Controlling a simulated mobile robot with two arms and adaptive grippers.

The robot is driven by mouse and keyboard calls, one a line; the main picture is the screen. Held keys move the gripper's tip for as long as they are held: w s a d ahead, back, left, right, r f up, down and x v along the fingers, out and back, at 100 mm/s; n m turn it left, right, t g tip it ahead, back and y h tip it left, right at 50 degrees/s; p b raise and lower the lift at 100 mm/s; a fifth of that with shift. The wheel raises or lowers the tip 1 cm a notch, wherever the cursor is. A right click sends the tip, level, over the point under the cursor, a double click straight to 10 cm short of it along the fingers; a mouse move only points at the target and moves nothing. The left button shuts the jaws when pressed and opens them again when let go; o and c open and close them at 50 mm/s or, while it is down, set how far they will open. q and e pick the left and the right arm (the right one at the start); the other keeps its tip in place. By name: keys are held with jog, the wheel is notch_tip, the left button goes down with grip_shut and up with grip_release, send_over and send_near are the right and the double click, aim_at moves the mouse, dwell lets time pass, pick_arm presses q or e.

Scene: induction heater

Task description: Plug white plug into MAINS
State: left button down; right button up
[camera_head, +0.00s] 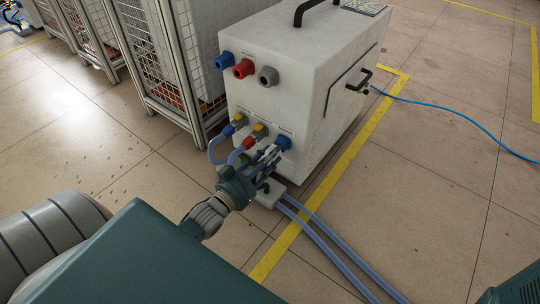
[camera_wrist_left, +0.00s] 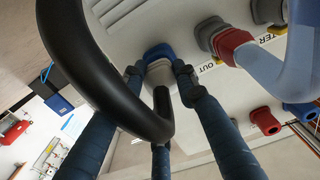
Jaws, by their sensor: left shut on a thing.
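The white plug (camera_wrist_left: 160,74), pale and ribbed, is between the fingers of my left gripper (camera_wrist_left: 158,80) in the left wrist view. Its front end meets a blue socket (camera_wrist_left: 157,52) on the white heater panel; how deep it sits cannot be told. A thick black curved cable (camera_wrist_left: 125,90) passes close to the camera and hides part of the plug and fingers. In the head view my left gripper (camera_head: 268,157) is at the same blue socket (camera_head: 283,143), low on the right of the heater (camera_head: 290,95). The fingers hide the plug there. The MAINS label is not readable.
Two hose connectors with yellow and red parts (camera_head: 248,136) sit just left of the gripper. Pale blue hoses (camera_head: 330,245) run along the floor. Blue, red and grey sockets (camera_head: 243,68) are above. Wire cages (camera_head: 165,60) stand to the left. The floor at right is mostly clear.

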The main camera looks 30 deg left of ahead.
pick_arm(q)
jog(key=shift+w, duration=0.6)
jog(key=c, duration=1.3)
grip_release()
jog(key=shift+o, duration=0.2)
jog(key=shift+s, duration=0.15)
jog(key=s, duration=1.1)
jog(key=shift+s+a, duration=0.35)
jog(key=shift+a, duration=0.1)
